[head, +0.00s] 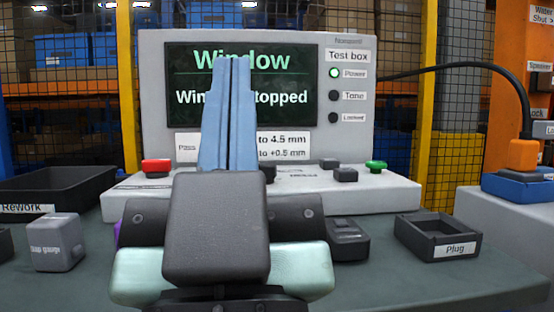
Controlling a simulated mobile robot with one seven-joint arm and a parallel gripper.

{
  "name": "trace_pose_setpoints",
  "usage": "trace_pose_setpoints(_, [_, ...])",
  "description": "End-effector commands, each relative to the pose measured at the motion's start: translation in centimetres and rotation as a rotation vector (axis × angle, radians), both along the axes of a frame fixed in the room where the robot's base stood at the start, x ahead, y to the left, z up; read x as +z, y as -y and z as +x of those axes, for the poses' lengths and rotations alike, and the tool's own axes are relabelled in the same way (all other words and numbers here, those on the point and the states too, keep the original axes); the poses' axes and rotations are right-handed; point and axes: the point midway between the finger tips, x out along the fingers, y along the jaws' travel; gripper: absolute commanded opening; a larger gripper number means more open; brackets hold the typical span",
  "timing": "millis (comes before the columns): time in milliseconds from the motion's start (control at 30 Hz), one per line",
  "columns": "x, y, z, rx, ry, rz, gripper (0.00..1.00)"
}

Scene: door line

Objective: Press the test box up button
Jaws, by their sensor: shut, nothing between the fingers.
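The grey test box (345,110) stands upright in the middle of the head view. Its dark screen (300,75) reads "Window" and, partly covered, "Window stopped". On its sloped front panel are a red button (156,166), two dark buttons at the right (346,175), and a green button (376,166). Another dark control (268,173) shows partly beside my gripper. I cannot read which is the up button; my gripper may hide others. My gripper (232,62) has its blue fingers together and empty, in front of the screen and label. I cannot tell whether they touch anything.
A black Rework tray (55,182) and a grey block (54,242) stand at the left. A Plug tray (440,238) and a dark device (348,240) are at the right. A black cable runs to an orange connector (522,155). The Power light (334,73) is green.

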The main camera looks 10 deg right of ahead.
Motion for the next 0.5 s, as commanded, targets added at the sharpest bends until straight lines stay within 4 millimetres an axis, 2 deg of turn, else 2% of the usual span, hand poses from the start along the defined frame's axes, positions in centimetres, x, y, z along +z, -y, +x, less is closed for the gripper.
trace_pose_setpoints(167, [0.9, 0.0, 0.0, 0.0, 0.0, 0.0, 0.0])
trace_pose_setpoints(267, [2.6, 0.0, 0.0, 0.0, 0.0, 0.0, 0.0])
trace_pose_setpoints(500, [8.2, 0.0, 0.0, 0.0, 0.001, 0.0, 0.0])
